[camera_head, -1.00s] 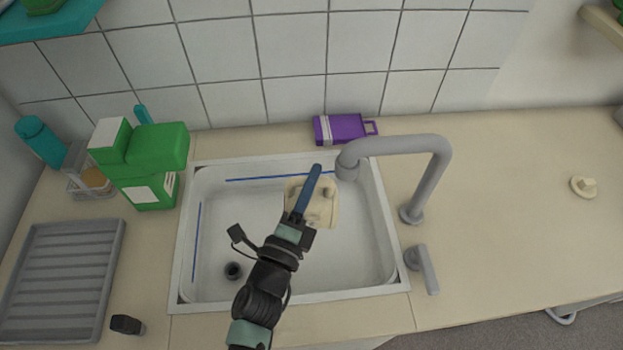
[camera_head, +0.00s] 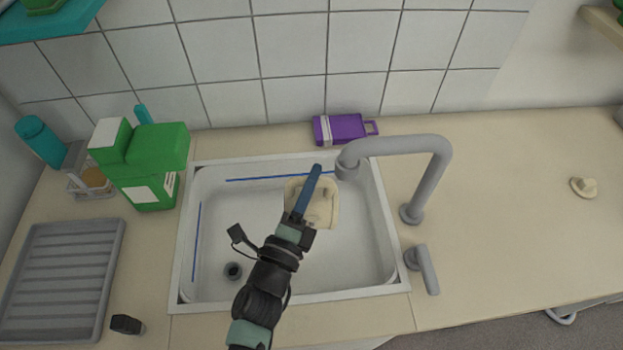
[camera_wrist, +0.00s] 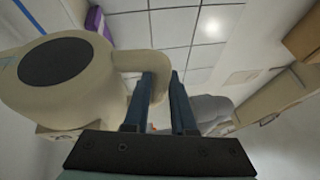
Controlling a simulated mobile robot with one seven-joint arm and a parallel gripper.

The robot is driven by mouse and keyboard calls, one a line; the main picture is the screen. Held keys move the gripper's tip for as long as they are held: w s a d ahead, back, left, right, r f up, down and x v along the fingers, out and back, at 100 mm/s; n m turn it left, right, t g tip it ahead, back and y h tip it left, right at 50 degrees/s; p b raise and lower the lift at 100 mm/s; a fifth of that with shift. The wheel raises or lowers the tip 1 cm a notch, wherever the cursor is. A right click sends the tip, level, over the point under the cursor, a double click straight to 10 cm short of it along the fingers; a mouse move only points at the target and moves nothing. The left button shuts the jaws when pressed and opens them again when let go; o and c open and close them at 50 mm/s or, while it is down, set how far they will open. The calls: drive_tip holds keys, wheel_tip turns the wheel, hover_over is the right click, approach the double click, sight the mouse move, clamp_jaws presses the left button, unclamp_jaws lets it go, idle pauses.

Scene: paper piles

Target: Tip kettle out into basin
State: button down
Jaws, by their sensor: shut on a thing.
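The cream kettle (camera_head: 325,214) is over the right half of the white basin (camera_head: 235,240) in the head view, partly hidden by my gripper. In the wrist view the kettle (camera_wrist: 100,95) is large at the left, tipped over, with a dark round face (camera_wrist: 54,62) that looks like its open mouth. My gripper (camera_head: 314,172) is shut on the kettle's handle, which passes between the blue fingers (camera_wrist: 160,92) in the wrist view. No stream or poured contents can be made out. A small cream lid (camera_head: 584,187) lies on the counter at the right.
A grey tap (camera_head: 437,175) arches over the basin's right side, close to the kettle. A green box (camera_head: 150,170) and grey rack (camera_head: 60,280) stand left of the basin. A purple container (camera_head: 342,129) lies behind it. The right counter is mostly clear.

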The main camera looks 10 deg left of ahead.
drive_tip(key=shift+s+a+f+n+t+b, duration=0.1)
drive_tip(key=shift+a+f+n+t+b, duration=0.15)
drive_tip(key=shift+a+n+b, duration=0.45)
idle(1.7)
drive_tip(key=shift+a+r+b, duration=0.1)
drive_tip(key=shift+b, duration=0.25)
drive_tip(key=shift+s+a+r+n+t, duration=0.1)
drive_tip(key=shift+a+n+t, duration=0.15)
drive_tip(key=shift+n, duration=0.25)
